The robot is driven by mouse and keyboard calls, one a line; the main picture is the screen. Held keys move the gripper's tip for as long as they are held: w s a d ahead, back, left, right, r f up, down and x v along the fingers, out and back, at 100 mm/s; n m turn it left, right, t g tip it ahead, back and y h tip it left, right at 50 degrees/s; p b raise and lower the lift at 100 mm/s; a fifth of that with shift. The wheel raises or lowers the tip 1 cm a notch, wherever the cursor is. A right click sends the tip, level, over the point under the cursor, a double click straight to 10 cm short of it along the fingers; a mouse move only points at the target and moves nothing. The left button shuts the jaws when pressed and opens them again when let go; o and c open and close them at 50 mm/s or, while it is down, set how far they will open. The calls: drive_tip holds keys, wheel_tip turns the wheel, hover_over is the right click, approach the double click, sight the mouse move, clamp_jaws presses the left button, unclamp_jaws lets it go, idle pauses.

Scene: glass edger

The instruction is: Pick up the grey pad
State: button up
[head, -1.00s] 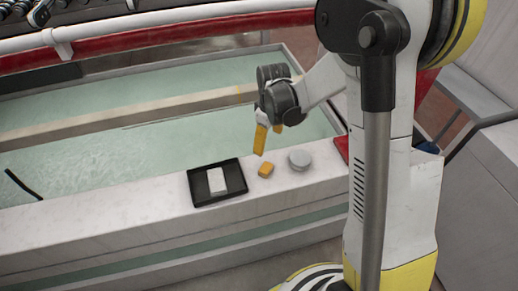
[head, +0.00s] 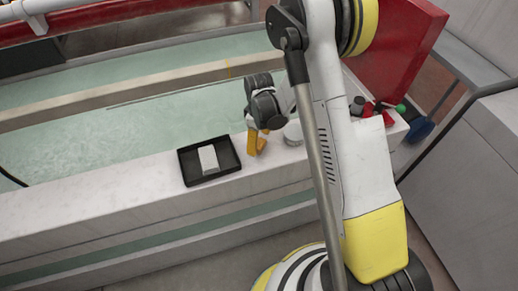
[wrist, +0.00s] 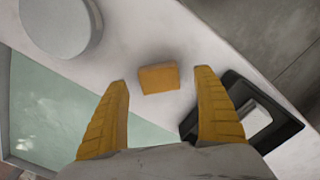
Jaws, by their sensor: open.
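A pale grey block (head: 208,158) lies in a black tray (head: 187,164) on the white ledge; it also shows at the right of the wrist view (wrist: 257,118). A round grey disc (head: 293,132) sits on the ledge right of my gripper, partly behind my arm, and at upper left in the wrist view (wrist: 62,22). I cannot tell for sure which is the grey pad. My gripper (head: 256,151) points down, open and empty, right of the tray. An orange block (wrist: 159,78) shows between its fingertips in the wrist view, with gaps on both sides.
A water-filled trough (head: 110,130) lies behind the ledge (head: 90,198). A red panel (head: 395,55) stands at the right, with small red, green and dark items (head: 378,108) near the ledge's end. The ledge left of the tray is clear.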

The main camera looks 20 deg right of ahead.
drive_tip(key=shift+f, duration=0.95)
drive_tip(key=shift+r, duration=0.1)
drive_tip(key=shift+c, duration=0.3)
drive_tip(key=c, duration=1)
drive_tip(key=shift+o, duration=0.2)
